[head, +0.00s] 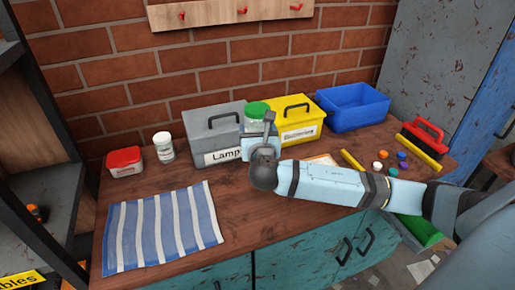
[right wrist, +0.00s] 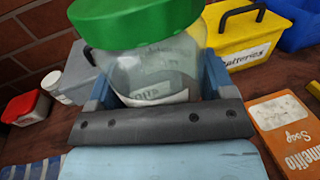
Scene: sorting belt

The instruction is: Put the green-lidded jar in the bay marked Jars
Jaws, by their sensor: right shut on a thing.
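The green-lidded jar (head: 257,109) is clear glass with a pale label. My right gripper (head: 262,135) is shut around its body, in front of the grey and yellow boxes. In the right wrist view the jar (right wrist: 150,65) stands between the two blue fingers of the gripper (right wrist: 158,88), lid upward and slightly tilted in the picture. I cannot tell whether its base touches the bench. No bay marked Jars can be read in either view. My left gripper is not in view.
A grey box (head: 213,130) marked "Lamp…", a yellow box (head: 297,118) marked Batteries and a blue bin (head: 357,106) line the wall. A white-lidded jar (head: 163,147), red-lidded tub (head: 125,162) and striped cloth (head: 163,228) are left. A soap box (right wrist: 285,130) lies right.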

